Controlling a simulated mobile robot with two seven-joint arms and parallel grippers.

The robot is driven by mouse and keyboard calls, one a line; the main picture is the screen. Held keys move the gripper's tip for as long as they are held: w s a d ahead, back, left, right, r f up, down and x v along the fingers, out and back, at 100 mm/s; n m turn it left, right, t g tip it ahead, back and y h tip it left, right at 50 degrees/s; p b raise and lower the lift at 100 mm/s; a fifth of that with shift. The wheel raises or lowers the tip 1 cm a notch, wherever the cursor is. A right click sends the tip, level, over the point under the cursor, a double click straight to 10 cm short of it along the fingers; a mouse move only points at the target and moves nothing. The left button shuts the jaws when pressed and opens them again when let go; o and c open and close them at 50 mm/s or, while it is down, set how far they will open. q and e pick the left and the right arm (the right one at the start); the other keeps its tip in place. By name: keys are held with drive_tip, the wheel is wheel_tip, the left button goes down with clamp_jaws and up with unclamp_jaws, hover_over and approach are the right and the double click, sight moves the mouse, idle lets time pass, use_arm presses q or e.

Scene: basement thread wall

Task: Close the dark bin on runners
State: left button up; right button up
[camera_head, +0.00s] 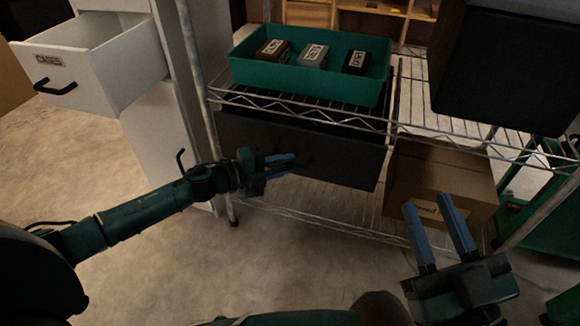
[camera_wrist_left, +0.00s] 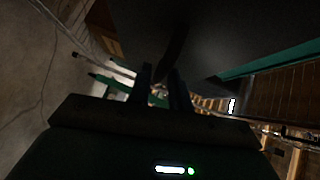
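The dark bin (camera_head: 345,158) hangs below the wire shelf, under the teal tray, and its front panel faces me, partly behind my left gripper. The bin's front also fills the upper part of the left wrist view (camera_wrist_left: 225,35), with a dark handle bar (camera_wrist_left: 174,48) ahead of the fingers. My left gripper (camera_head: 292,163) is at the front panel near the handle, its two blue fingers apart; I cannot tell whether it touches. My right gripper (camera_head: 424,206) is open and empty, in front of the cardboard box. The runners are hidden.
The teal tray (camera_head: 252,70) holds several labelled small boxes. A cardboard box (camera_head: 438,181) stands right of the bin. A white drawer (camera_head: 100,75) sticks out at left. A large black box (camera_head: 505,70) is at upper right. The floor in front is clear.

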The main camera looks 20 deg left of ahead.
use_arm(q)
drive_tip(key=shift+x, duration=1)
clamp_jaws()
